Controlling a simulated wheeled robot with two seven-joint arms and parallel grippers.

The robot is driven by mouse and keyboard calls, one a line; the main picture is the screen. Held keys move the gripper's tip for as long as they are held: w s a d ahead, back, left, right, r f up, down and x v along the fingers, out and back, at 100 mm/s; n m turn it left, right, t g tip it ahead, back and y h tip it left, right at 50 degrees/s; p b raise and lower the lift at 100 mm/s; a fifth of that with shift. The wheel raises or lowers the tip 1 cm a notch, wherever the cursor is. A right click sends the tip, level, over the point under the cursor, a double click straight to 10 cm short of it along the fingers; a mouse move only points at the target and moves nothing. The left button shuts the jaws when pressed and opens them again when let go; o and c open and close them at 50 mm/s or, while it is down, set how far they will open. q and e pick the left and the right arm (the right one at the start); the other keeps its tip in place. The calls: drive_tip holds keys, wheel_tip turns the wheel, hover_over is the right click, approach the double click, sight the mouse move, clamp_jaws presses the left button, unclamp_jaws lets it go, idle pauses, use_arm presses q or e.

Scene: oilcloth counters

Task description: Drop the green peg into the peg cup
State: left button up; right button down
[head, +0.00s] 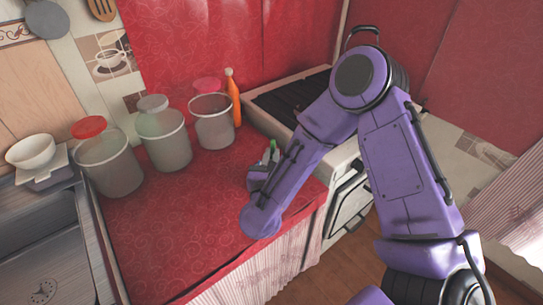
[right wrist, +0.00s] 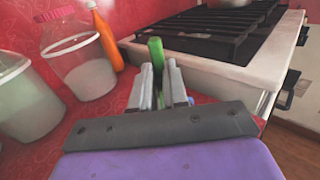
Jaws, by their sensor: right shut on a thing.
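The green peg (head: 273,149) stands up out of my right gripper (head: 266,166), above the red counter. In the right wrist view the peg (right wrist: 156,52) shows between the two fingers of the gripper (right wrist: 158,72), which are shut on it. Its lower part is hidden by the fingers. The purple right arm reaches in from the right and covers part of the counter. I cannot make out a peg cup in either view; it may be hidden behind the arm. My left gripper is not in view.
Three clear jars, with a red (head: 112,170), a grey-green (head: 165,145) and a pink lid (head: 212,125), stand left of the gripper. An orange bottle (head: 235,103) stands behind. The stove (head: 283,101) is at the back right, the sink (head: 45,245) far left. The counter's front left (head: 150,235) is clear.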

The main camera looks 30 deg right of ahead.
drive_tip(key=c, duration=1.1)
unclamp_jaws()
drive_tip(key=shift+o, duration=0.2)
drive_tip(key=b+v, duration=0.3)
drive_tip(key=v, duration=0.7)
drive_tip(key=shift+s+a, duration=0.15)
